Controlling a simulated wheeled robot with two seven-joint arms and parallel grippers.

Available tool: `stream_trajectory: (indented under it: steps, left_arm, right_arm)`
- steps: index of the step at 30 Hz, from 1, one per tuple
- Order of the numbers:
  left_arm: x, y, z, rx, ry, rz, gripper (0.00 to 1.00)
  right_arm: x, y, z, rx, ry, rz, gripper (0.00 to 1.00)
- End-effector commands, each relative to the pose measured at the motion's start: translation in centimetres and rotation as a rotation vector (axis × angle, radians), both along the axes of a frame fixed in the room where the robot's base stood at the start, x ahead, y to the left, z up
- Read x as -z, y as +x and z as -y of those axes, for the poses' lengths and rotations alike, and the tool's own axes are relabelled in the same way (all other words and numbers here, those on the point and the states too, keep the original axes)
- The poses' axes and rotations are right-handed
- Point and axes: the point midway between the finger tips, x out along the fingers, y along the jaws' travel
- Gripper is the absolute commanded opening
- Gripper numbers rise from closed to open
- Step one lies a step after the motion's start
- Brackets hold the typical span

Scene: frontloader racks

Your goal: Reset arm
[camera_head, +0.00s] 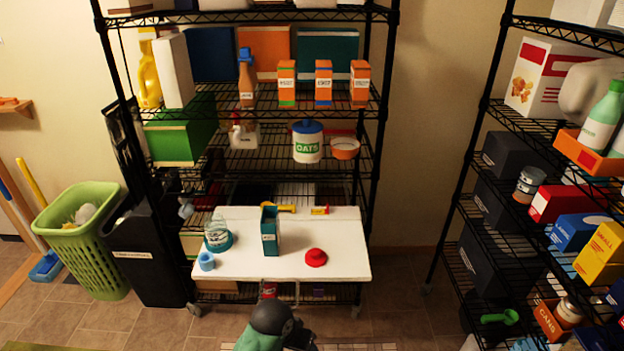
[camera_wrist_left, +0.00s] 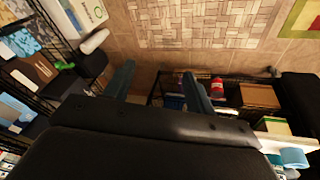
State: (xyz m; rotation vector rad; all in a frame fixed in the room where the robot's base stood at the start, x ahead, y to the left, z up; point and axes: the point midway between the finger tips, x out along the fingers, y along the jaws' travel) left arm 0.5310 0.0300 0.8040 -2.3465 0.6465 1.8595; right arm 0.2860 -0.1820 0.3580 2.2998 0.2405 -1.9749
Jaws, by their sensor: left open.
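My left gripper (camera_wrist_left: 158,72) shows in the left wrist view. Its two dark fingers stand well apart with nothing between them. Beyond the fingers are the tiled floor and the lower part of a rack. In the head view, a dark rounded part with green beside it shows at the bottom middle; I cannot make out gripper fingers there. My right gripper is in neither view.
A white tabletop (camera_head: 340,265) stands before the middle rack, bearing a teal box (camera_head: 270,231), a red lid-like item (camera_head: 316,257) and a blue cup (camera_head: 207,261). A loaded rack is at right. A green basket (camera_head: 83,240) is at left. Floor between the racks looks clear.

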Motion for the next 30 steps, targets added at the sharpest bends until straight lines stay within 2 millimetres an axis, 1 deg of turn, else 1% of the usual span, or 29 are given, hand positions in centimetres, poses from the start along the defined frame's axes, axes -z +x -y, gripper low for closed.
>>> stream_trajectory:
  steps: [1, 7, 16, 21, 30]
  left_arm:
    - [0.3, -1.3, -0.9, -0.015, -0.001, 0.002, 0.55]
    - [0.8, -5.6, -5.2, -0.077, 0.022, 0.031, 0.55]
    - [0.5, -12.2, -11.8, -0.160, 0.097, 0.070, 0.55]
    - [0.1, -14.5, -14.3, -0.186, 0.134, 0.083, 0.55]
    - [-0.7, -17.4, -17.0, -0.212, 0.182, 0.096, 0.55]
  right_arm:
    - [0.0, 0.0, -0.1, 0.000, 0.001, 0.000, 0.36]
    - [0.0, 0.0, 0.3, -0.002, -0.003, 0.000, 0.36]
    - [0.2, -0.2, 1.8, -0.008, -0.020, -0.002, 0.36]
    - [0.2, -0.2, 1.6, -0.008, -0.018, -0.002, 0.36]
    - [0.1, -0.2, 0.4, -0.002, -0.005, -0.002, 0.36]
